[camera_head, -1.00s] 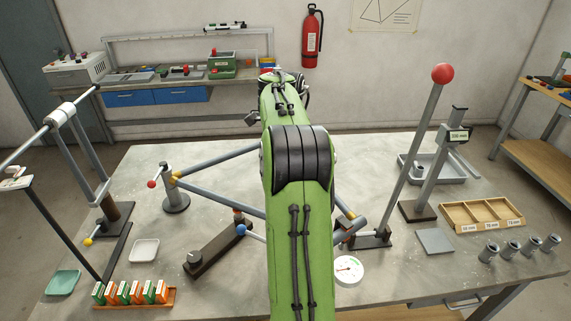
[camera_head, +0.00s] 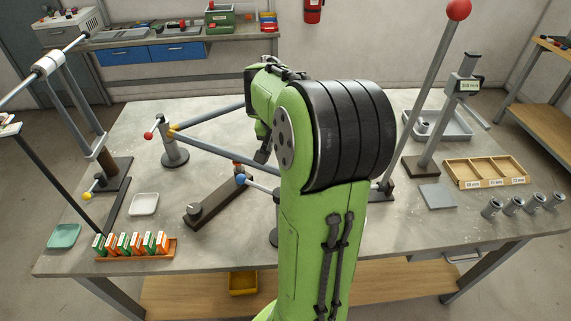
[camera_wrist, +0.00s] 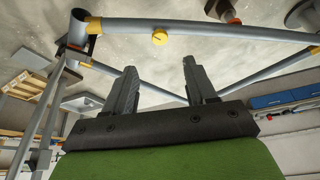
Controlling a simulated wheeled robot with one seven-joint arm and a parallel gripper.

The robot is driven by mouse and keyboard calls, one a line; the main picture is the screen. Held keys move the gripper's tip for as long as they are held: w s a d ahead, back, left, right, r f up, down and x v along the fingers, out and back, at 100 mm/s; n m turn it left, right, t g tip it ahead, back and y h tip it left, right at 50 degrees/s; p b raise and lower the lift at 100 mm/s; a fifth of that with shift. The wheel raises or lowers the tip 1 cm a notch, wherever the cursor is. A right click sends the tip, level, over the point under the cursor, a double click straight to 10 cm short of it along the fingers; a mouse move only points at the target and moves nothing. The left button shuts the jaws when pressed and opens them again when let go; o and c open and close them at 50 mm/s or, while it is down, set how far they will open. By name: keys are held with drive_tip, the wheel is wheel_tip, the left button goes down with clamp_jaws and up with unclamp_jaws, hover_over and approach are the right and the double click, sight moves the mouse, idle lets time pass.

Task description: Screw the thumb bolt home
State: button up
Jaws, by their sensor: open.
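The frame (camera_head: 220,148) is made of blue-grey tubes with yellow corner collars, standing over the table. In the head view only a dark part of my gripper (camera_head: 263,150) shows beside the frame; its fingertips cannot be made out.
The grey table (camera_head: 130,235) carries a post with a red ball (camera_head: 173,152), a dark block with a blue ball (camera_head: 210,206), a white tray (camera_head: 144,204) and a rack of small boxes (camera_head: 137,252). A tall red-knobbed lever (camera_head: 425,95) stands on the right.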

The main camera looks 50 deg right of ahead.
drive_tip(key=b+x, duration=0.1)
drive_tip(key=x, duration=1)
drive_tip(key=shift+a, duration=0.1)
clamp_jaws()
drive_tip(key=shift+b, duration=0.3)
drive_tip(key=m+g, duration=0.1)
drive_tip(key=m, duration=0.2)
drive_tip(key=shift+w+b, duration=0.2)
drive_tip(key=shift+b, duration=0.15)
drive_tip(key=shift+m+g, duration=0.6)
drive_tip(key=shift+m, duration=0.8)
